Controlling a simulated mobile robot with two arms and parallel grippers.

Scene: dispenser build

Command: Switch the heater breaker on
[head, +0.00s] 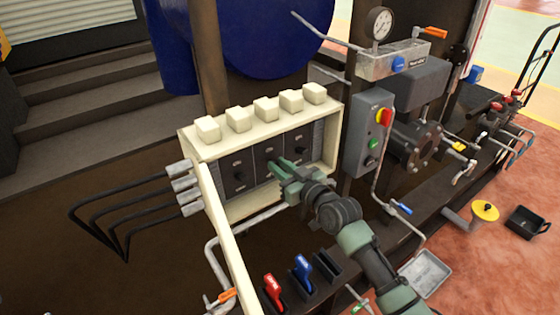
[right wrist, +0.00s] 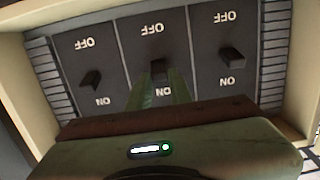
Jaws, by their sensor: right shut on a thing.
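A cream breaker box (head: 191,148) holds three dark breakers side by side, each with a black lever. My right gripper (head: 274,172) reaches into the box at the middle breaker (head: 269,148). In the right wrist view its fingers (right wrist: 159,86) are shut on the middle lever (right wrist: 158,68), partly hiding it. The ON and OFF labels appear upside down there, with ON nearer the gripper body. The other levers (right wrist: 90,80) and (right wrist: 232,57) are untouched. I cannot read which breaker is the heater's, nor tell the middle lever's exact setting. My left gripper is not in view.
A cream panel edge (head: 228,238) slants down in front of the box. Black cables (head: 120,207) leave its left side. A grey control box (head: 369,135) with a red-yellow switch stands at the right. Red and blue handled levers (head: 302,268) are below.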

